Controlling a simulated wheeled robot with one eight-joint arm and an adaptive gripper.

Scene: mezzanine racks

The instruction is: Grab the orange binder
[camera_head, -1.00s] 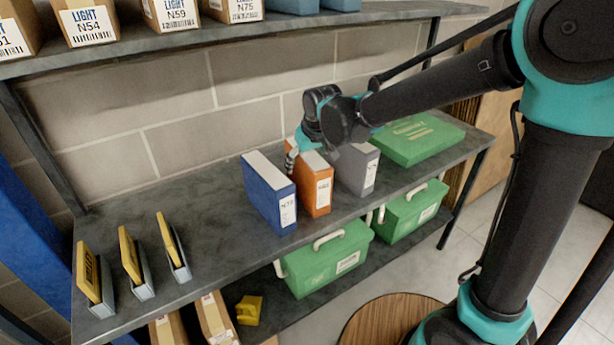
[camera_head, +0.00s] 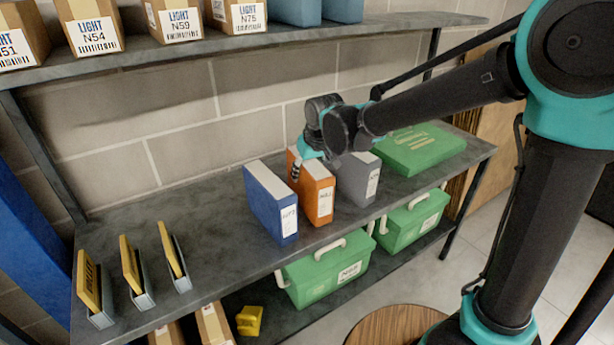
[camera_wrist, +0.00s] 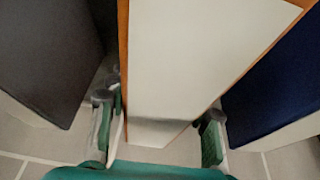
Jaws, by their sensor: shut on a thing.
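The orange binder (camera_head: 318,196) stands upright on the middle shelf, between a blue binder (camera_head: 270,205) on its left and a grey binder (camera_head: 358,180) on its right. My gripper (camera_head: 303,168) is at the top of the orange binder, toward its back. In the wrist view the orange binder (camera_wrist: 195,55) shows as a white face with orange edges between my two fingers (camera_wrist: 163,135), which are shut on it. The grey binder (camera_wrist: 45,55) and the blue binder (camera_wrist: 280,95) show on either side of it. Part of the orange binder's top is hidden by my gripper.
A green flat box (camera_head: 422,148) lies right of the grey binder. Yellow-and-grey holders (camera_head: 135,270) stand at the left of the middle shelf (camera_head: 205,215). Cartons (camera_head: 92,30) line the upper shelf. Green toolboxes (camera_head: 325,275) sit below. The shelf between the holders and blue binder is free.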

